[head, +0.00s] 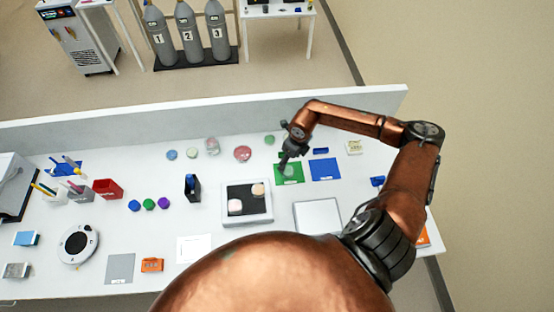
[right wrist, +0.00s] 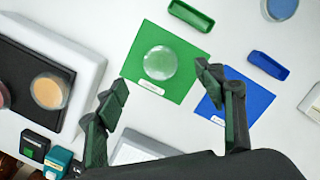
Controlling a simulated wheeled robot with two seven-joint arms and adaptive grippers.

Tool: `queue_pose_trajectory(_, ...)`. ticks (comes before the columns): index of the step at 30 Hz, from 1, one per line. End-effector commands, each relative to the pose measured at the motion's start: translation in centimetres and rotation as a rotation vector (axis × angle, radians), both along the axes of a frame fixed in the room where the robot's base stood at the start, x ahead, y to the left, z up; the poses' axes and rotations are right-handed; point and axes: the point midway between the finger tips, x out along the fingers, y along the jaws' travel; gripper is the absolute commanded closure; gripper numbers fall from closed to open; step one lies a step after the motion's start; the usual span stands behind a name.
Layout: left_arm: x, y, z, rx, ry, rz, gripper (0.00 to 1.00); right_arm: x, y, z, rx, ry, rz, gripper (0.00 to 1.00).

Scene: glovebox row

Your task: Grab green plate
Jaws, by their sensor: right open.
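A flat green square mat (head: 296,179) lies on the white bench, and it also shows in the right wrist view (right wrist: 185,88). A round, clear, pale green dish (right wrist: 160,63) lies on this mat, with a white label strip beside it. I cannot tell whether the green tint is its own. My right gripper (head: 285,164) is above the mat's left part. In the right wrist view its two fingers (right wrist: 160,78) are spread and empty, with the dish ahead between them. The left gripper is not in view.
A blue mat (head: 325,170) lies right of the green one. Small green (right wrist: 190,15) and blue (right wrist: 268,65) trays lie behind. A white-framed black tray (head: 247,216) with two dishes stands to the left. The bench's back wall (head: 200,111) rises behind.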

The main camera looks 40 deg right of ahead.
Motion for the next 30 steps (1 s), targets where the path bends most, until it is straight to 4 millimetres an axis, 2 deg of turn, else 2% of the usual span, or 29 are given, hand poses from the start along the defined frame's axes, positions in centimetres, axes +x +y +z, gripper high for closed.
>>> queue_pose_trajectory(1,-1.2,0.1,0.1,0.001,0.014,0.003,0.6,-0.2,0.0,-0.3,0.0,0.002,0.0,0.37)
queue_pose_trajectory(3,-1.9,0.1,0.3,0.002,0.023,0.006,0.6,-0.3,0.1,-0.9,0.002,0.001,-0.001,0.37)
queue_pose_trajectory(8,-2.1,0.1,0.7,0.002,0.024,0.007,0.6,0.4,0.1,-2.7,0.002,0.005,0.0,0.37)
queue_pose_trajectory(15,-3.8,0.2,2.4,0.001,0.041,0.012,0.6,1.6,0.2,-6.1,0.002,0.01,0.001,0.37)
queue_pose_trajectory(17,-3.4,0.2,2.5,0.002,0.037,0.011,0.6,1.6,0.2,-6.9,0.002,0.01,0.0,0.37)
queue_pose_trajectory(19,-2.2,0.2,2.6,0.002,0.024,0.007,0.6,1.7,0.1,-7.5,0.001,0.01,-0.002,0.37)
queue_pose_trajectory(22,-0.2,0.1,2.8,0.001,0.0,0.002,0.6,1.7,0.1,-7.9,0.0,0.008,0.0,0.37)
queue_pose_trajectory(24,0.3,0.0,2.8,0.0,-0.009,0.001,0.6,1.7,0.1,-8.0,0.0,0.008,0.0,0.37)
queue_pose_trajectory(27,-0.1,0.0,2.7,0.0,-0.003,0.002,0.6,1.7,0.1,-8.0,0.0,0.008,0.0,0.37)
queue_pose_trajectory(30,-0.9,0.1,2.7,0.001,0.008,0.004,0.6,1.7,0.1,-8.0,0.0,0.008,0.0,0.43)
